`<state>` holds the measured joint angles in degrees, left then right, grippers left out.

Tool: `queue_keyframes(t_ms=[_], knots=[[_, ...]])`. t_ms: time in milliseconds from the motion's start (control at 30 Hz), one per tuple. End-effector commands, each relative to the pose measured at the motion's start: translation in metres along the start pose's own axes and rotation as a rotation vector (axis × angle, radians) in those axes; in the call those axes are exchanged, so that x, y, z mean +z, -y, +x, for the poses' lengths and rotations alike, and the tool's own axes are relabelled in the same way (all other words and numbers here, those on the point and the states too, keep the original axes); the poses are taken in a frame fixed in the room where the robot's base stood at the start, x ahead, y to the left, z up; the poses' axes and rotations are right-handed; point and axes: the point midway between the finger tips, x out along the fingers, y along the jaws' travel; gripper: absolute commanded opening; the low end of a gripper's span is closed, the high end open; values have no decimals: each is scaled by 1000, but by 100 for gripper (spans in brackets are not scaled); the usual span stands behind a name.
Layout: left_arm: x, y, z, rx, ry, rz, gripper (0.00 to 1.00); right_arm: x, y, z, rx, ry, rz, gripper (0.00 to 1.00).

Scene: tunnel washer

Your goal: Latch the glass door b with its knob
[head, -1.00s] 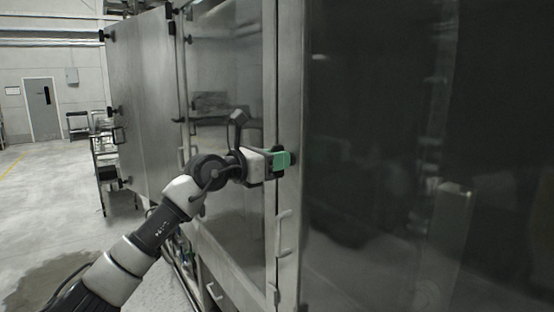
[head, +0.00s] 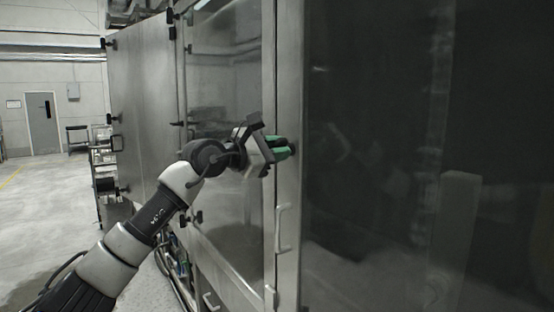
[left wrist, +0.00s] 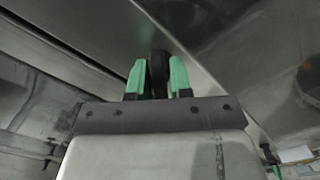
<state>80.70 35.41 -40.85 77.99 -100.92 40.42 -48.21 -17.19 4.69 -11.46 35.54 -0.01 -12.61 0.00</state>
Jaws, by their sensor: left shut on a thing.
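The glass door (head: 222,95) stands in the middle of the head view, its metal edge in line with the steel post beside it. No letter shows on it. A black knob (left wrist: 158,68) sits between the green fingers of my left gripper (left wrist: 158,77) in the left wrist view. The gripper is shut on it. In the head view my left gripper (head: 283,147) reaches the door's right edge, and its body is tilted. The fingers mostly hide the knob there. My right gripper is in neither view.
A large dark glass panel (head: 400,130) fills the right side, close by. A pale handle (head: 281,228) sticks out below the gripper. A steel panel (head: 142,110) stands out at the left. Open floor (head: 40,200) lies further left.

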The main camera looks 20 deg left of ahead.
Motion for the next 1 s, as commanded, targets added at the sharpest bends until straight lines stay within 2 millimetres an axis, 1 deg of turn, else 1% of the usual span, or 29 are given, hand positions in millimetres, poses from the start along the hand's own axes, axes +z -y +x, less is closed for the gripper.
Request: queue_keyframes(t_ms=[33,200,600,800,1000], knots=[[-1,1,0,2,1,46,0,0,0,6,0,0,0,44],[-1,2,0,2,2,207,0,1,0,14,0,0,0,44],[-1,4,0,1,1,574,0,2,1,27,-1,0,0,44],[-2,5,0,1,0,716,0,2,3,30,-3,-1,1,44],[-2,6,0,0,1,812,0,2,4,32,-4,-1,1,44]])
